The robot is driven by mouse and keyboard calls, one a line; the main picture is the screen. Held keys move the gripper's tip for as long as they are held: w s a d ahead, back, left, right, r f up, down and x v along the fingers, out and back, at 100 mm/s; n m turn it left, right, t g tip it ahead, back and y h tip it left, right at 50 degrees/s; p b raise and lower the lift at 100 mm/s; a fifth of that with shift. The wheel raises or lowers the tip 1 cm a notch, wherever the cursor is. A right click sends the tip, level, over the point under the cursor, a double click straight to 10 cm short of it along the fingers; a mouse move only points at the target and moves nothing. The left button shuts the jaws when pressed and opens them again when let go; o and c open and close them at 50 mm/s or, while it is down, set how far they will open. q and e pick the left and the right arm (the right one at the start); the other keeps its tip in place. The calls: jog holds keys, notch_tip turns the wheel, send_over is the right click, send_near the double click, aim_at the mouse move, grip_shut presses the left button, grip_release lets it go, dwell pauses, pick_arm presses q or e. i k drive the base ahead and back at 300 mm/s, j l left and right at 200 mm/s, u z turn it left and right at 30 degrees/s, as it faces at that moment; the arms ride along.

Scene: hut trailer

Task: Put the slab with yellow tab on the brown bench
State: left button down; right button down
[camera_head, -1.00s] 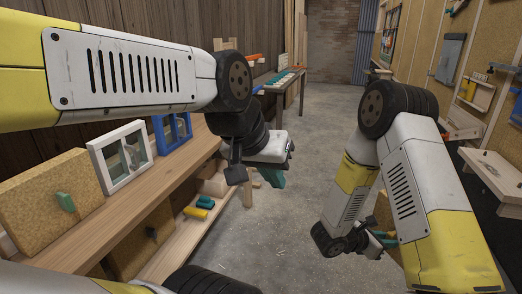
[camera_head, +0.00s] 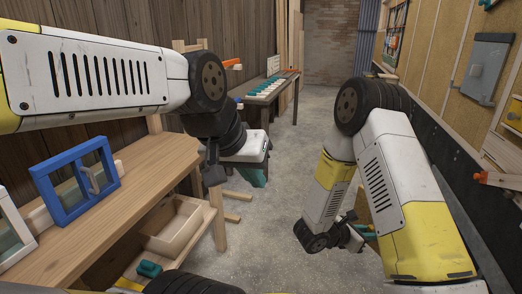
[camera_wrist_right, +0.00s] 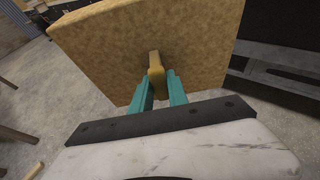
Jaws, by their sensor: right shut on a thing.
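The tan, cork-like slab (camera_wrist_right: 110,50) fills the top of the right wrist view, with its yellow tab (camera_wrist_right: 156,66) facing my gripper. My right gripper (camera_wrist_right: 157,86) is shut on that tab with its teal fingers and holds the slab above the concrete floor. In the head view the slab is mostly hidden behind my right arm. A brown wooden bench (camera_head: 150,165) runs along the left wall. My left gripper (camera_head: 253,178) hangs beyond the bench's far end; its teal fingers are partly hidden, so I cannot tell its opening.
A blue window frame (camera_head: 75,182) and a white one (camera_head: 14,235) stand on the bench. A wooden tray (camera_head: 172,225) is on the shelf below. A dark table (camera_head: 268,90) with teal-topped pieces stands further back. The middle floor is clear; boards line the right wall.

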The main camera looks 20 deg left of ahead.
aim_at(175, 154)
jog(key=i+u, duration=0.45)
jog(key=i+l+u, duration=0.2)
jog(key=i+u, duration=0.25)
jog(key=i+l+u, duration=0.45)
jog(key=i+j, duration=0.05)
jog(key=i, duration=0.05)
